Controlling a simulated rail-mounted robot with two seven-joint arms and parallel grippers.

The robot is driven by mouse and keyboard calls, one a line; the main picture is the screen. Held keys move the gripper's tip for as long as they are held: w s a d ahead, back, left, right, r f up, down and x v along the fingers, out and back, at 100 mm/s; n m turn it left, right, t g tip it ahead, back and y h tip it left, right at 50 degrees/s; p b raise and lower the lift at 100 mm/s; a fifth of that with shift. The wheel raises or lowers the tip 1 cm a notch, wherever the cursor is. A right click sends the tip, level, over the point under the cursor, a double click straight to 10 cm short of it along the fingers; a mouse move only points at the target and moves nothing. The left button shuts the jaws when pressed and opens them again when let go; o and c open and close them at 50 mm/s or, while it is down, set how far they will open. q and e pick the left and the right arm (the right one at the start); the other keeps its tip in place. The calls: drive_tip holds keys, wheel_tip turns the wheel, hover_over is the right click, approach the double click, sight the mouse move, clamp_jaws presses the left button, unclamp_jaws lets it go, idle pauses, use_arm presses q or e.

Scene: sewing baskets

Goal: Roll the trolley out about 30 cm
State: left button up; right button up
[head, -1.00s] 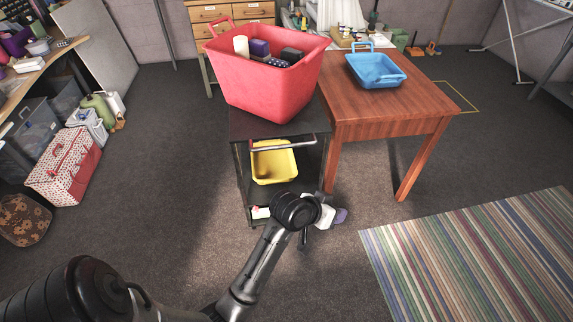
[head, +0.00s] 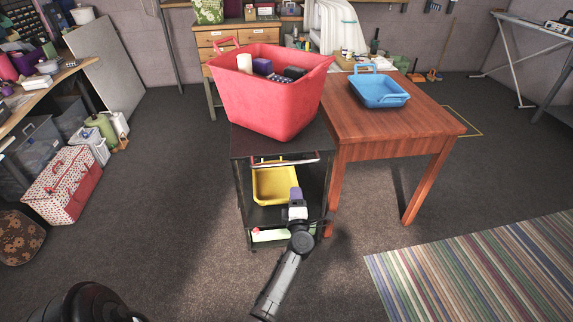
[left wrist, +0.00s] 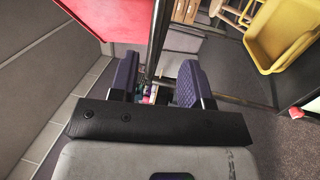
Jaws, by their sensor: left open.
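The black trolley (head: 250,145) stands left of the wooden table, with its metal handle (head: 285,160) across the near side of its top. It carries a red basket (head: 265,100) on top and a yellow bin (head: 274,186) on a shelf below. My left gripper (head: 296,193) is open, with purple fingers, just below the handle in the picture. In the left wrist view a metal bar (left wrist: 159,35), likely the handle, shows in line with the gap between the fingers (left wrist: 160,84). Whether it is inside the jaws I cannot tell. My right gripper is out of view.
A wooden table (head: 390,127) with a blue tray (head: 379,91) stands close to the trolley's right. A striped rug (head: 480,270) lies at the lower right. The carpet in front and left of the trolley is clear, up to a dotted box (head: 62,185).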

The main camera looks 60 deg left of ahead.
sight(286, 164)
use_arm(q)
drive_tip(key=shift+n+g+y, duration=0.5)
drive_tip(key=shift+n+g, duration=0.1)
drive_tip(key=shift+g, duration=0.1)
drive_tip(key=b+x, duration=0.1)
drive_tip(key=x, duration=0.8)
drive_tip(key=s+b+x, duration=0.1)
drive_tip(key=x, duration=0.4)
drive_tip(key=shift+a+r+b, duration=0.15)
drive_tip(key=shift+b, duration=0.2)
clamp_jaws()
